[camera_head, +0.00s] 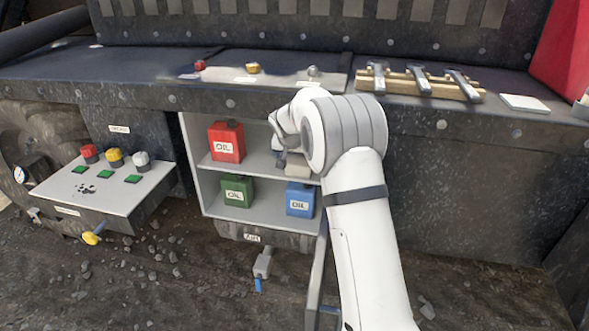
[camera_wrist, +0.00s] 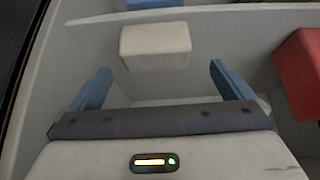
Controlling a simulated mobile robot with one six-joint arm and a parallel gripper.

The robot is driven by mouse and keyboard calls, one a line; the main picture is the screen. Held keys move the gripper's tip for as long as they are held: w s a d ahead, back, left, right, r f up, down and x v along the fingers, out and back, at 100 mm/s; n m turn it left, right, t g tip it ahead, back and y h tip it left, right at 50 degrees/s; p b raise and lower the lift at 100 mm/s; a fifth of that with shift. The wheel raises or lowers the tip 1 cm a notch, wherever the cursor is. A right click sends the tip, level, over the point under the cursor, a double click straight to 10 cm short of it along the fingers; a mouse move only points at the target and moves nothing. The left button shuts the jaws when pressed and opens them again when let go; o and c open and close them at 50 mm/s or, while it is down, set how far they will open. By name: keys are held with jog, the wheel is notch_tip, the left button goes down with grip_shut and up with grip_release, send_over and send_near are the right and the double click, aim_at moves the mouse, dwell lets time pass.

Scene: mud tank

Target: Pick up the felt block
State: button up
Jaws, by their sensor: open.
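A pale, off-white block, which looks like the felt block (camera_wrist: 155,47), sits on the upper shelf of the open cabinet. In the wrist view it lies ahead of my gripper (camera_wrist: 158,78), between the lines of the two blue fingers. The fingers are spread apart with nothing between their tips. In the head view a light beige block (camera_head: 298,167) shows just below my wrist, near the shelf's front edge; my arm hides part of that area and most of my gripper.
A red oil can (camera_head: 226,141) stands left of my gripper and also shows in the wrist view (camera_wrist: 302,75). Green (camera_head: 237,191) and blue (camera_head: 300,199) oil cans stand on the lower shelf. The cabinet (camera_head: 207,187) walls and the counter edge above are close.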

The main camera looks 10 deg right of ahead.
aim_at(298, 164)
jog(key=x, duration=0.6)
jog(key=shift+s+d+f, duration=0.15)
jog(key=shift+c, duration=0.4)
jog(key=c, duration=0.8)
jog(key=shift+c, duration=0.2)
jog(key=shift+s, duration=0.45)
jog(key=s+a+b, duration=0.2)
jog(key=s+a, duration=0.1)
jog(key=s, duration=0.5)
jog(key=s+a+b, duration=0.1)
jog(key=s+a, duration=0.2)
jog(key=s, duration=0.5)
jog(key=shift+a+b, duration=0.35)
jog(key=shift+b, duration=0.05)
